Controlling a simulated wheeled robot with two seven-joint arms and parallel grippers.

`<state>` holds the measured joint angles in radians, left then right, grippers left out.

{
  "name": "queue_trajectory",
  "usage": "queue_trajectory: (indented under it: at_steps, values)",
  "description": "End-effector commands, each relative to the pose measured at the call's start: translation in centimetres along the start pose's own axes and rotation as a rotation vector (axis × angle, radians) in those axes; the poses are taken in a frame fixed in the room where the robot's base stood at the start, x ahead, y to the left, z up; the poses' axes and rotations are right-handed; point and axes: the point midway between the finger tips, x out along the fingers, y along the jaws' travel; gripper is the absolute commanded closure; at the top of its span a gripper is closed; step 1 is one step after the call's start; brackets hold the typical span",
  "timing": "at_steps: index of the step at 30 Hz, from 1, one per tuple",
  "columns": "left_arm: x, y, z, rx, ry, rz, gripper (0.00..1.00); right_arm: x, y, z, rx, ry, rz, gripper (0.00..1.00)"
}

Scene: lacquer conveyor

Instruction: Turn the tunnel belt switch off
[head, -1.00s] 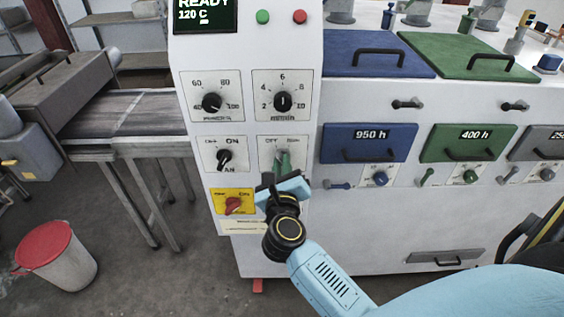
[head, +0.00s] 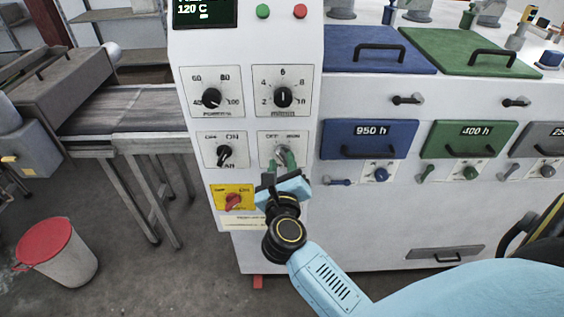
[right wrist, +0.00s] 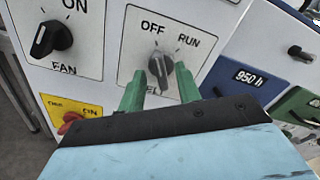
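The tunnel belt switch (head: 283,149) is a grey rotary knob on a white plate marked OFF and RUN, on the front of the white control panel. It shows larger in the right wrist view (right wrist: 160,67), where its upper end points between the two labels; its exact setting is hard to tell. My right gripper (head: 283,160) is at the switch from below. Its green fingers are apart, one on each side of the knob in the right wrist view (right wrist: 160,78), with gaps visible between fingers and knob. My left gripper is not in view.
The FAN knob (head: 225,153) is left of the switch, a red knob on a yellow plate (head: 233,201) below left. Two dials sit above. Blue (head: 369,139) and green (head: 467,139) drawers are at right. A belt (head: 125,112) and a red-lidded bin (head: 58,255) stand left.

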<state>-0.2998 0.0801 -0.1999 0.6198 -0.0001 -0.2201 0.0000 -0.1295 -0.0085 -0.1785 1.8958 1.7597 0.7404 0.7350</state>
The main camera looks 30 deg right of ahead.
Motion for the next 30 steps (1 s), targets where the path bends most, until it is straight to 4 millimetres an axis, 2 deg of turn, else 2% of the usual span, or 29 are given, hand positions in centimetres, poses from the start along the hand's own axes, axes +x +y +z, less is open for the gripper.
queue_trajectory:
  at_steps: [9,15,21,30]
  values:
    - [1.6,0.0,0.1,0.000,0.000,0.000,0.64,-7.0,0.1,-0.4,0.002,0.007,0.002,0.66]
    - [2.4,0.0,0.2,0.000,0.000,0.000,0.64,-10.6,0.1,-0.3,0.000,0.004,0.002,0.66]
    - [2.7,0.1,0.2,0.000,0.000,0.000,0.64,-12.1,0.0,-0.1,0.000,0.003,0.000,0.66]
    - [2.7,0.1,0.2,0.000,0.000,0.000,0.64,-12.2,0.0,-0.1,0.000,0.002,0.000,0.66]
